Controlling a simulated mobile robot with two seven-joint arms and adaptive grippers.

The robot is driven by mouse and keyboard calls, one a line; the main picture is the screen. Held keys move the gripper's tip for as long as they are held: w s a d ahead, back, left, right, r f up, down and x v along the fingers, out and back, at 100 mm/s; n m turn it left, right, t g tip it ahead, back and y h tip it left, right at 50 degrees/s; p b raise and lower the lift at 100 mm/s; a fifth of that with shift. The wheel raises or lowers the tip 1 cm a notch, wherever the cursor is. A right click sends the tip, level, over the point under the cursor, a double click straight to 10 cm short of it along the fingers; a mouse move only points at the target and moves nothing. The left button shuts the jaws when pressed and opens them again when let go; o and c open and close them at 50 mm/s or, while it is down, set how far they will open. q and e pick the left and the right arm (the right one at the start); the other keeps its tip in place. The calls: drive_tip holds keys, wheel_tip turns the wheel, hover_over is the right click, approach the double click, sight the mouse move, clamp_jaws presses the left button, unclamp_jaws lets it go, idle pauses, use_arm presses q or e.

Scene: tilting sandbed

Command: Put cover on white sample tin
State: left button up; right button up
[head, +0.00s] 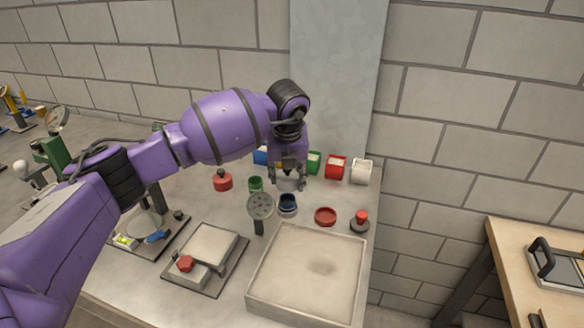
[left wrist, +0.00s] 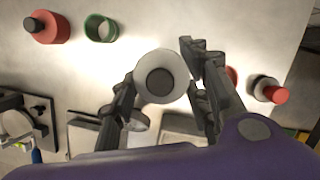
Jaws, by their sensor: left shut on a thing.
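My left gripper (head: 287,186) reaches over the table from the left and points down. It is shut on a white round piece with a dark round centre, which looks like the white cover (left wrist: 160,80). I cannot make out a white sample tin under the cover, nor whether the cover touches anything below. A white container (head: 361,171) stands at the back right. My right gripper is not in view.
A red lidded tin (head: 222,181) and a green open tin (head: 256,184) stand left of the gripper. A gauge (head: 261,206) stands close in front. A red dish (head: 325,216) and a red-topped piece (head: 360,220) lie right. A sandbed (head: 250,296) fills the front.

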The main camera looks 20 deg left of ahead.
sight(287, 196)
use_arm(q)
drive_tip(key=shift+s+r, duration=0.25)
drive_tip(key=shift+s, duration=0.35)
drive_tip(key=shift+f, duration=0.35)
drive_tip(key=shift+b+x, duration=0.5)
drive_tip(key=shift+x, duration=0.35)
drive_tip(key=shift+d+f, duration=0.15)
drive_tip(key=shift+f, duration=0.4)
drive_tip(key=shift+f+b, duration=0.2)
drive_tip(key=shift+b, duration=0.2)
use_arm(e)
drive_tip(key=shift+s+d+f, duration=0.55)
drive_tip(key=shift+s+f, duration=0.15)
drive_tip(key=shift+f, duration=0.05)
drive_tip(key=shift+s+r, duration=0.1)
use_arm(q)
drive_tip(key=shift+f, duration=0.15)
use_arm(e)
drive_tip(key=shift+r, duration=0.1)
use_arm(q)
drive_tip(key=shift+f, duration=1.55)
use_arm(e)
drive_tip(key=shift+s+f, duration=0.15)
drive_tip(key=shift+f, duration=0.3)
